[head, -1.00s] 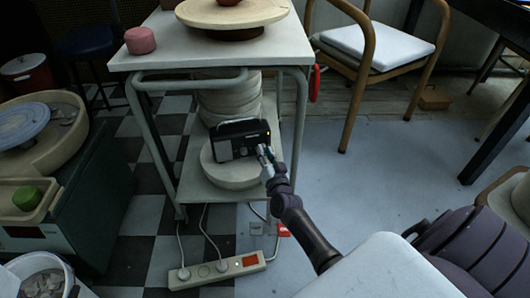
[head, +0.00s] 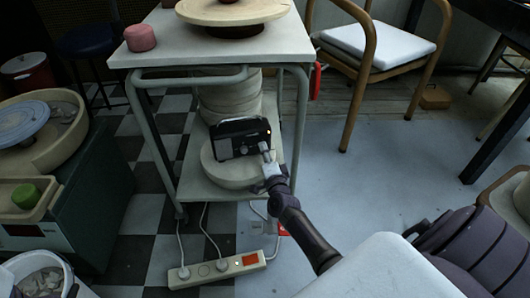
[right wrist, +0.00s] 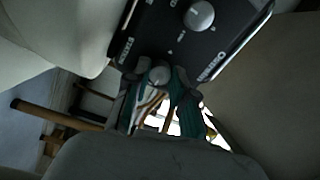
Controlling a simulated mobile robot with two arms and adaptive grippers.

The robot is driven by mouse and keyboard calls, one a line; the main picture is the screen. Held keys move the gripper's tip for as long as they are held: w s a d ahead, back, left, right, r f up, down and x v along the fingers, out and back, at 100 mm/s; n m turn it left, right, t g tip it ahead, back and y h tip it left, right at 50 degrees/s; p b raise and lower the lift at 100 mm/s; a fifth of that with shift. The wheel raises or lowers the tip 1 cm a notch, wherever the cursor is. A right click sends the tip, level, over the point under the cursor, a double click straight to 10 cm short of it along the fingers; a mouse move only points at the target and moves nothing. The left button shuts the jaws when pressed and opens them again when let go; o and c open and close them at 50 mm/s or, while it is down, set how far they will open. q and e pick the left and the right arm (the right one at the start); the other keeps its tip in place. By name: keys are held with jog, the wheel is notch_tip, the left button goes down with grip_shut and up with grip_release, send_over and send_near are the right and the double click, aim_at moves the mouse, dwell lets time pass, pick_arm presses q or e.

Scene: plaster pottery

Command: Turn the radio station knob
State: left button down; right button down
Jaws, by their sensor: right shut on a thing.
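A black radio (head: 232,146) stands on the round pale slab on the cart's lower shelf. Its dark face with white lettering fills the top of the right wrist view (right wrist: 178,38). One round silver knob (right wrist: 199,15) there is free of my fingers. A second silver knob (right wrist: 159,75) sits between the teal-padded fingers of my right gripper (right wrist: 160,86), which is shut on it. In the head view my right gripper (head: 267,156) meets the radio's right front, and its wrist hides part of the slab. My left gripper is not in view.
The radio's round slab (head: 222,174) rests on the lower shelf, with a stack of pale discs (head: 229,100) behind. The cart's front right leg (head: 299,120) stands close to my right arm. A power strip (head: 217,268) with cables lies on the floor.

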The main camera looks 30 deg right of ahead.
jog(key=shift+m, duration=0.4)
jog(key=c, duration=1)
grip_release()
jog(key=shift+o, duration=0.2)
jog(key=shift+s, duration=0.1)
jog(key=v, duration=1.2)
